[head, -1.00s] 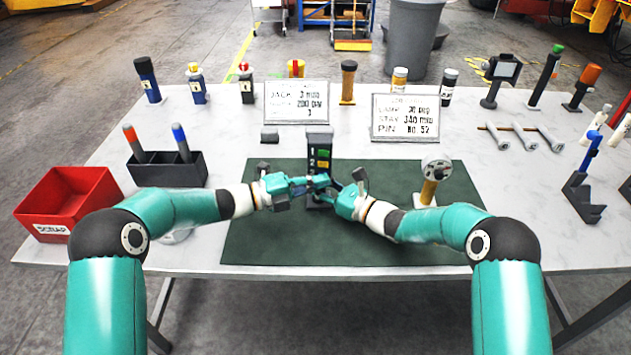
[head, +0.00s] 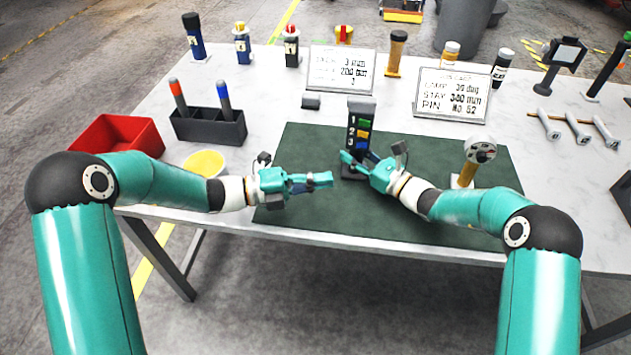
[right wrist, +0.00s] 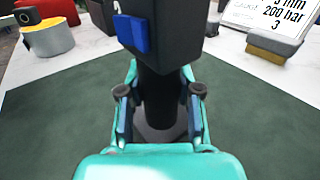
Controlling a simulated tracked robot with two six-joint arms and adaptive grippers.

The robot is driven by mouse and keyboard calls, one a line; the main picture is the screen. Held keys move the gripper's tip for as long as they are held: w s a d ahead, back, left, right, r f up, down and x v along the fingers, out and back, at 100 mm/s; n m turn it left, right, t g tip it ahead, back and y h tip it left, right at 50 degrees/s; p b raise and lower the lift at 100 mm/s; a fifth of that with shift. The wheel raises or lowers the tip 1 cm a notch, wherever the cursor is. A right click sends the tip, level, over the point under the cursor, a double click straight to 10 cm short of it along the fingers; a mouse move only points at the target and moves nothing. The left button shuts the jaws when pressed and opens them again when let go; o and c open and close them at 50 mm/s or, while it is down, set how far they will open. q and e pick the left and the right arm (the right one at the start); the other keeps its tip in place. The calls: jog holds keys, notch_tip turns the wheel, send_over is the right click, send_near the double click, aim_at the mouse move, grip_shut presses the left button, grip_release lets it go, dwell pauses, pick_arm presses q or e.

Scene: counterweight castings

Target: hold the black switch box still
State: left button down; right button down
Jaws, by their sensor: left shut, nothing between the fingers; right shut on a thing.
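The black switch box (head: 361,122) stands upright on the green mat (head: 300,145), with a green, a yellow and a blue switch beside the numbers 1, 2 and 3. My right gripper (head: 347,160) is shut on its lower post. The right wrist view shows the box's dark body (right wrist: 175,25) with a blue switch, and the round post (right wrist: 160,95) between the fingers of my right gripper (right wrist: 161,105). My left gripper (head: 328,180) is shut and empty over the mat, to the left of the box and nearer me, apart from it.
A gauge on a brass stem (head: 480,150) stands right of my right gripper. Two sign plates (head: 342,72) (head: 450,95) stand behind the mat. A black holder with two markers (head: 208,128), a red bin (head: 110,135) and a yellow-topped round container (head: 204,164) are at left.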

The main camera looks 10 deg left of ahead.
pick_arm(q)
jog(key=shift+s+a, duration=0.4)
jog(key=shift+a, duration=0.05)
pick_arm(e)
jog(key=c, duration=0.7)
grip_release()
